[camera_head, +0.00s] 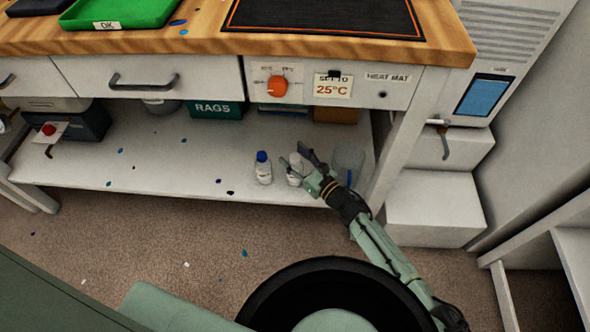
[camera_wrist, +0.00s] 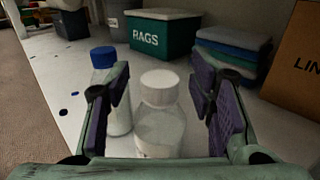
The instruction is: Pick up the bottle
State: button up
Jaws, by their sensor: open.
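Two bottles stand upright on the white lower shelf (camera_head: 150,165) of the bench. One is a clear bottle with a white cap (camera_wrist: 160,125); in the head view this white-capped bottle (camera_head: 295,172) is partly hidden by my gripper. The other is a bottle with a blue cap (camera_head: 263,168), just to its left; it also shows in the wrist view (camera_wrist: 110,95). My gripper (camera_head: 300,163) is open. In the wrist view its two purple-padded fingers (camera_wrist: 165,105) stand either side of the white-capped bottle, with visible gaps. The blue-capped bottle is partly behind the left finger.
A clear container (camera_head: 348,160) stands right of my gripper near the shelf's right leg. Behind are a green RAGS box (camera_head: 214,110), folded cloths (camera_wrist: 230,50) and a cardboard box (camera_wrist: 290,60). The bench top with drawers overhangs the shelf. The shelf's middle left is mostly clear.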

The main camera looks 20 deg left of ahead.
jog(key=shift+c, duration=0.5)
grip_shut()
